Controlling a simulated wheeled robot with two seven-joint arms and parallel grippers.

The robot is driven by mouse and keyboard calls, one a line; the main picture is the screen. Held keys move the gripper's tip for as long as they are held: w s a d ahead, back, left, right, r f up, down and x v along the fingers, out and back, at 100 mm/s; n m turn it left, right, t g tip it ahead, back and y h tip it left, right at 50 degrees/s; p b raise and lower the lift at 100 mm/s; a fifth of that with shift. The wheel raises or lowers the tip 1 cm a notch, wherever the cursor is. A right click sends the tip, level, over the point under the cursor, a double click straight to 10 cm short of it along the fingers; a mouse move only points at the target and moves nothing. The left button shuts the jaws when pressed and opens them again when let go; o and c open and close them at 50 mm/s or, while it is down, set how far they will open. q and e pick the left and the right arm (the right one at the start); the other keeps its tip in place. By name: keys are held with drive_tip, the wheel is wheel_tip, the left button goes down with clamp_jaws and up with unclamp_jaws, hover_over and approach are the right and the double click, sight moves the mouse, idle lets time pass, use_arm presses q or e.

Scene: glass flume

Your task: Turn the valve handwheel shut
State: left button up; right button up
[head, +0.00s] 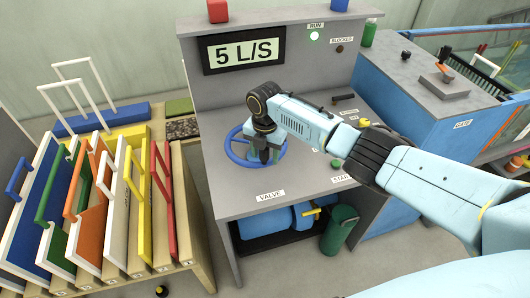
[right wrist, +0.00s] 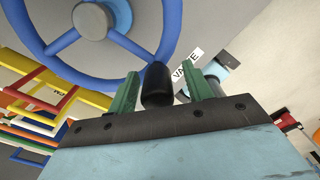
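The valve handwheel (head: 236,155) is a blue ring lying on the grey console top, above the VALVE label (head: 271,195). The right wrist view shows its blue rim and spokes (right wrist: 110,72) and grey hub (right wrist: 92,20). A black knob (right wrist: 158,86) stands at its rim. My right gripper (head: 264,154) is over the wheel, its arm coming in from the right and hiding part of it. In the right wrist view its green fingers (right wrist: 162,92) are apart on either side of the knob, with a visible gap at least on the right. My left gripper is not in view.
The display (head: 243,50) reads 5 L/S. The RUN lamp (head: 314,36) glows green; the BLOCKED lamp (head: 339,48) is dark. A rack of coloured handled panels (head: 75,205) stands left of the console. A green bin (head: 340,230) is below. A blue flume cabinet (head: 420,100) stands right.

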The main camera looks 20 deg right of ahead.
drive_tip(key=shift+a, duration=0.1)
wheel_tip(320, 180, up, 13)
drive_tip(key=shift+r+b, duration=0.2)
drive_tip(key=shift+b, duration=0.1)
idle(0.4)
